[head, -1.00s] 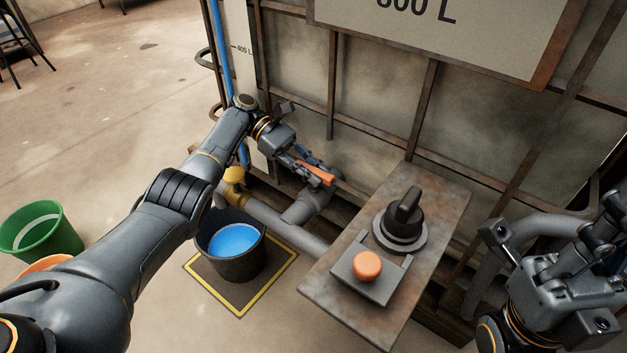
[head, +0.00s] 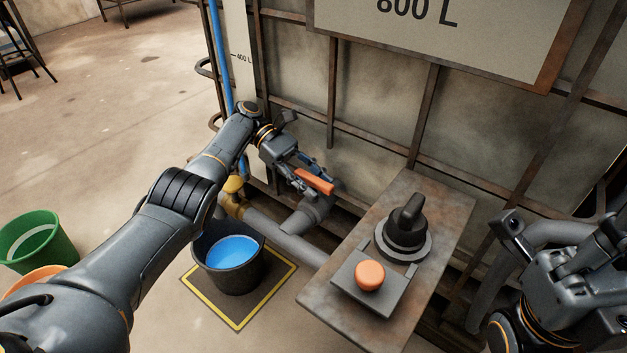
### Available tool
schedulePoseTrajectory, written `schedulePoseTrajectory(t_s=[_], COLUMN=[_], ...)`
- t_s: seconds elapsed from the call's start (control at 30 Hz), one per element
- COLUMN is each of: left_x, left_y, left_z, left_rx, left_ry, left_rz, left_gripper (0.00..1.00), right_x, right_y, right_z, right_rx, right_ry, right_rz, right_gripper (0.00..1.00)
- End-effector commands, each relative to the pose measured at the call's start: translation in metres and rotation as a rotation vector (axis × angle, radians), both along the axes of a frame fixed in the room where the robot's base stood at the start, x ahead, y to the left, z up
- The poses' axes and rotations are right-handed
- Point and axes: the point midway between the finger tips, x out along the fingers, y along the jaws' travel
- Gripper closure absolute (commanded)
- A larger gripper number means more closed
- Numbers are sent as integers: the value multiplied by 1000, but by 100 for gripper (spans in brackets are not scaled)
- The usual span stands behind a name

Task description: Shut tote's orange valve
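The orange valve handle (head: 314,181) is a short bar above the grey outlet pipe (head: 306,217) at the tote's foot. It slants down to the right in the head view. My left gripper (head: 312,178) is at the handle, with its fingers spread apart and the handle close to the tips. Whether a finger touches it I cannot tell. The valve body under the handle is mostly hidden. The tote (head: 375,90) is a big pale tank in a rusty frame. My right gripper (head: 560,235) is at the right edge; its fingertips are not clear.
A black bucket of blue liquid (head: 229,277) stands on a yellow-edged mat (head: 240,318), near a brass fitting (head: 234,201). A rusty panel (head: 436,210) with a black knob (head: 406,222) and orange button (head: 370,275) stands right of the valve. A green bucket (head: 52,253) is far left.

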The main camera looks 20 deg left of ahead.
Motion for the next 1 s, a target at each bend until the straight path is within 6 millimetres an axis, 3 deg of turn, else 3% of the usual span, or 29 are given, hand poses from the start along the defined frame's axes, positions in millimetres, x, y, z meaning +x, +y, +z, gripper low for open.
schedulePoseTrajectory(t_s=[0.33,0.73,1.0], left_x=[2,1,0], left_y=[2,0,0], left_z=[13,84,100], left_rx=[2,1,1], left_ry=[-8,-4,-1], left_rz=[5,1,1], left_gripper=[58,58,58], right_x=[1,1,0], right_y=[0,0,0], right_z=[-1,0,0], right_rx=[1,0,0], right_ry=[4,3,2], right_rz=[0,0,0], right_gripper=[100,100,100])
